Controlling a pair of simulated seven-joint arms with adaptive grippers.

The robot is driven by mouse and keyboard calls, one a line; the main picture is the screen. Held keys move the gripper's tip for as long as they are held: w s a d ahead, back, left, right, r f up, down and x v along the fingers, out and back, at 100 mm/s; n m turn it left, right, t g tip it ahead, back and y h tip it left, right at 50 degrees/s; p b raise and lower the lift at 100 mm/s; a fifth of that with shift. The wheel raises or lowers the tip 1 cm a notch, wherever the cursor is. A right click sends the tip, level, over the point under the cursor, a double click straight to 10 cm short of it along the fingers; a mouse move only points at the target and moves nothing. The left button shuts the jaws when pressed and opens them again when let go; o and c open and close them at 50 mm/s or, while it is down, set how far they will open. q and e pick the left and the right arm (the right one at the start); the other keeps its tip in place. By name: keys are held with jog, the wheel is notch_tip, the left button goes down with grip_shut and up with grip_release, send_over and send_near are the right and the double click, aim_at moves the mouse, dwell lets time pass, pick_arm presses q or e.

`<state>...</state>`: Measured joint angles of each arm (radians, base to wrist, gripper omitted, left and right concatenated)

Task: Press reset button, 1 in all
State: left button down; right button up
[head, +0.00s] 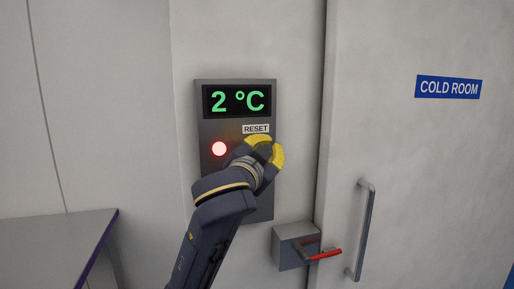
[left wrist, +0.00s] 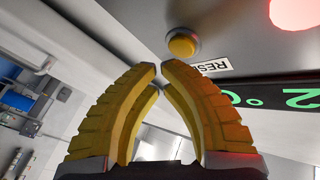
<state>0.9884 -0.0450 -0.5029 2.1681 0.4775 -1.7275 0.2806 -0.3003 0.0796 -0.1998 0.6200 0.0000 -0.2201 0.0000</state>
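The reset button (left wrist: 183,43) is a round yellow knob in a grey ring, seen in the left wrist view just past my fingertips. In the head view my gripper hides it, below the RESET label (head: 256,129). It sits on a grey control panel (head: 236,208) with a green "2 °C" display (head: 240,100) and a glowing red lamp (head: 219,149). My left gripper (head: 267,149) is in front of the panel, its yellow fingertips (left wrist: 160,68) together and empty. A small gap seems to separate them from the button. My right gripper is not in view.
Right of the panel is the cold room door with a blue sign (head: 448,87) and a vertical handle (head: 365,230). A grey box (head: 292,246) with a red lever (head: 326,254) juts out below the panel. A grey table (head: 50,245) stands at lower left.

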pick_arm(q)
jog(key=shift+w, duration=0.2)
dwell(0.7)
jog(key=shift+w+a, duration=0.1)
jog(key=shift+w, duration=0.1)
jog(key=shift+w+a, duration=0.2)
jog(key=shift+w, duration=0.25)
dwell(1.1)
jog(key=shift+s+d, duration=0.1)
jog(key=shift+s, duration=0.05)
jog(key=shift+s+d, duration=0.2)
jog(key=shift+s, duration=0.5)
jog(key=shift+s, duration=0.1)
jog(key=shift+s+d, duration=0.25)
jog(key=shift+s, duration=0.5)
jog(key=shift+s+d, duration=0.3)
jog(key=shift+s, duration=0.45)
jog(key=shift+s+d, duration=0.25)
jog(key=shift+s, duration=0.5)
